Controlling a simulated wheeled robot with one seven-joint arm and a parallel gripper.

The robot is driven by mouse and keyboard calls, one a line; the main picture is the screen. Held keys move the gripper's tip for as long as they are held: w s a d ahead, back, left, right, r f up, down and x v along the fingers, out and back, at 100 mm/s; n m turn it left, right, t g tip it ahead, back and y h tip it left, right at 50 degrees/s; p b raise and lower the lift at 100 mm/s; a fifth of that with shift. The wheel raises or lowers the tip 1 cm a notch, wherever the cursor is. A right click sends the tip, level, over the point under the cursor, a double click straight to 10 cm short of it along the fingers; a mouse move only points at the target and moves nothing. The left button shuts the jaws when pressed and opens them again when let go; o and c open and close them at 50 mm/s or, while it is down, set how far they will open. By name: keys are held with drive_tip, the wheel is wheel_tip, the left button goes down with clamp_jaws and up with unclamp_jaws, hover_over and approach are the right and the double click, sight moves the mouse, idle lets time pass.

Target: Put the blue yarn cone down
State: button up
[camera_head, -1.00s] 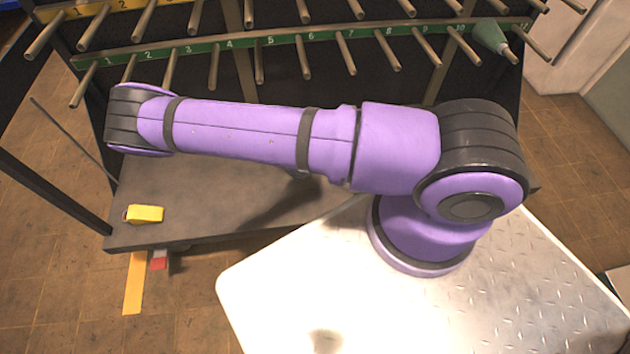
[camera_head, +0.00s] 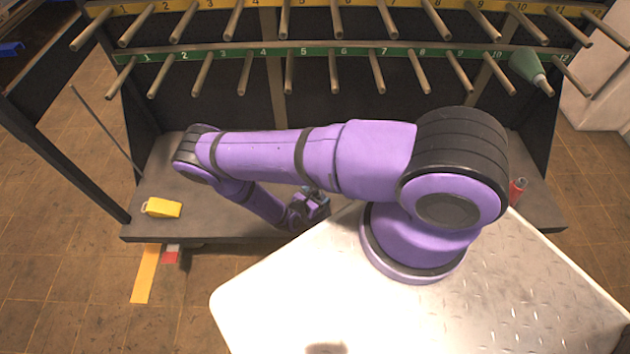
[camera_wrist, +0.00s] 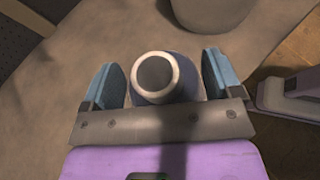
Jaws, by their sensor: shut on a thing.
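The blue yarn cone (camera_wrist: 157,76) is between my gripper's two blue finger pads in the wrist view. I see its pale ring and dark top end-on, with a strip of dark blue body beside and below it. My gripper (camera_wrist: 163,82) is shut on it. In the head view my gripper (camera_head: 312,205) is low over the front part of the grey shelf (camera_head: 225,215), just behind my white base top. The cone is mostly hidden there by my arm. I cannot tell whether the cone touches the shelf.
A yellow object (camera_head: 162,207) lies on the shelf's left end, and a red item (camera_head: 517,190) stands at its right. Behind are numbered peg rows on a yellow rail (camera_head: 345,5) and a green rail (camera_head: 345,52). A green cone (camera_head: 525,66) hangs on a right-hand peg. The shelf between is mostly clear.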

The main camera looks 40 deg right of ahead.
drive_tip(key=w+d+f, duration=0.2)
drive_tip(key=w, duration=0.3)
drive_tip(key=w+d+f, duration=0.2)
drive_tip(key=w, duration=0.4)
drive_tip(key=shift+w+d+f, duration=0.15)
drive_tip(key=shift+w+f, duration=0.15)
drive_tip(key=o, duration=1.1)
drive_tip(key=shift+f, duration=0.1)
drive_tip(key=shift+c, duration=0.2)
